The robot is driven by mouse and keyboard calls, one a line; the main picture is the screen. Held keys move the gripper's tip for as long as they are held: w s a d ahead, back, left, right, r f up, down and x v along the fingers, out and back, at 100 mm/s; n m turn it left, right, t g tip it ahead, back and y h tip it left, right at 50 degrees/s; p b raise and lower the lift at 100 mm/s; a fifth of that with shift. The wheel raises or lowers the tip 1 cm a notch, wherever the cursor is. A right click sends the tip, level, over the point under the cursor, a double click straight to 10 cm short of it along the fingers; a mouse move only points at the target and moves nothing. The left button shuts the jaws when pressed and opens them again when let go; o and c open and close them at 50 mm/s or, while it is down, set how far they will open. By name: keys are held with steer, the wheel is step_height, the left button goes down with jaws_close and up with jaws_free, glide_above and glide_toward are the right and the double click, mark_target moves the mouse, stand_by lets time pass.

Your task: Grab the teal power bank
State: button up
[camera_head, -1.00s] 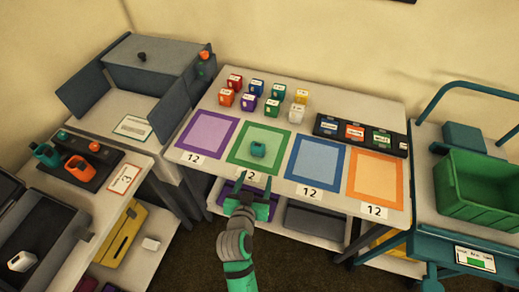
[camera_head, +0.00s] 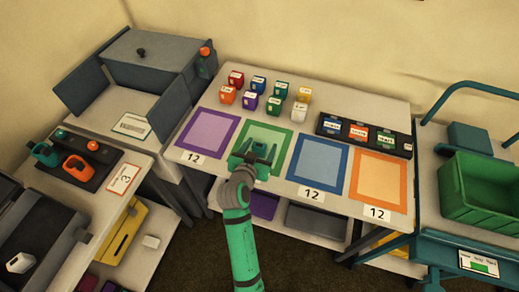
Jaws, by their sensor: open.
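The teal power bank (camera_head: 259,148) is a small block on the green-bordered mat (camera_head: 283,137), the second mat from the left on the table. My gripper (camera_head: 259,153) is open, reaching over the front part of that mat. Its two fingers show on the left and right of the power bank in the picture, and the gripper partly hides it. I cannot tell whether the fingers touch it or how low they are.
Purple (camera_head: 207,139), blue (camera_head: 318,165) and orange (camera_head: 378,181) mats lie alongside. Several small coloured boxes (camera_head: 274,103) stand behind the green mat. A black tray (camera_head: 364,133) holds labelled blocks at the back right. A green crate (camera_head: 484,186) stands on a cart at right.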

steer(key=x, duration=0.4)
steer(key=shift+w+a+f, duration=0.3)
steer(key=shift+w+f, duration=0.1)
steer(key=shift+c, duration=0.4)
steer(key=c, duration=1.2)
